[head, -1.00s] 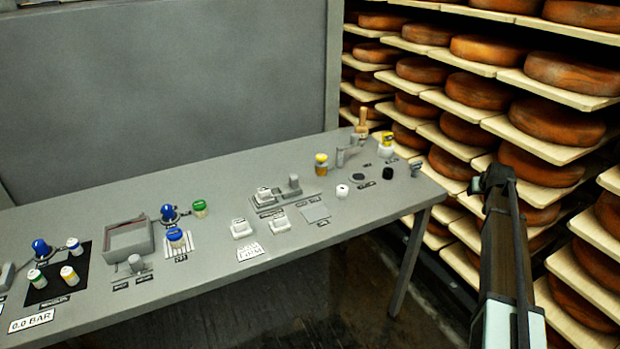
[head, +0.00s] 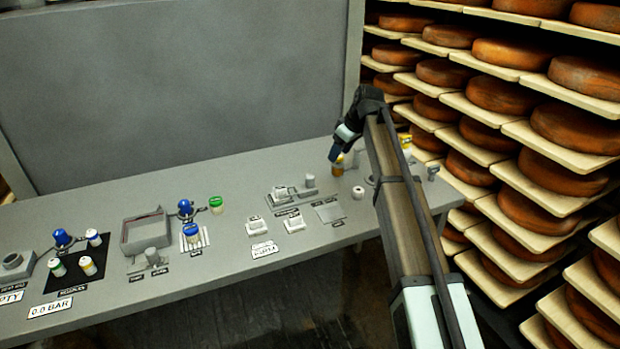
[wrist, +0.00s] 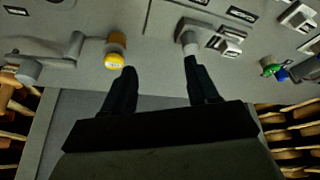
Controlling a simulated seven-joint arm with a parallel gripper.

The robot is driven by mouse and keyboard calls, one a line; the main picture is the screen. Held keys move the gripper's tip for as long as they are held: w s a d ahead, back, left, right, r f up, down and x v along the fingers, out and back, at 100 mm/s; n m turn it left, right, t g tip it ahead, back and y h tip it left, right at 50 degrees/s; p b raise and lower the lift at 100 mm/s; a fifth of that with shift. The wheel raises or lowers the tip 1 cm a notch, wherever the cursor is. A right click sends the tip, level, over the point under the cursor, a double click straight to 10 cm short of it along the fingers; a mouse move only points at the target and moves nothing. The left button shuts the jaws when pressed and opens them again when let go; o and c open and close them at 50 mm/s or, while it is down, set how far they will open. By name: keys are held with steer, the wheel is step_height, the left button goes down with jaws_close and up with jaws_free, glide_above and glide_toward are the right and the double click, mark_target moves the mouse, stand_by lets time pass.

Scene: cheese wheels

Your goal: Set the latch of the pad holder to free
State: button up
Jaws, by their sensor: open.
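What looks like the pad holder (head: 291,197) is a grey base on the bench with a white block on it, right of centre in the head view. A grey upright knob (head: 310,181), probably its latch, stands at its right end. The holder also shows at the top of the wrist view (wrist: 165,22), with the knob (wrist: 189,38) just beyond my right fingertip. My gripper (wrist: 159,68) is open and empty, apart from the knob as far as I can tell. In the head view my gripper (head: 335,156) is above the bench, right of the holder. The small labels are unreadable.
White blocks (head: 294,224) and a flat grey plate (head: 329,212) lie in front of the holder. A grey tray (head: 146,234) is farther left. Shelves of cheese wheels (head: 500,95) rise at the right.

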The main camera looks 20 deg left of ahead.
steer(key=n+g, duration=0.1)
glide_toward(310, 176)
steer(key=x, duration=1)
steer(key=shift+w+f, duration=0.1)
steer(key=shift+f, duration=0.2)
jaws_close()
stand_by(0.3)
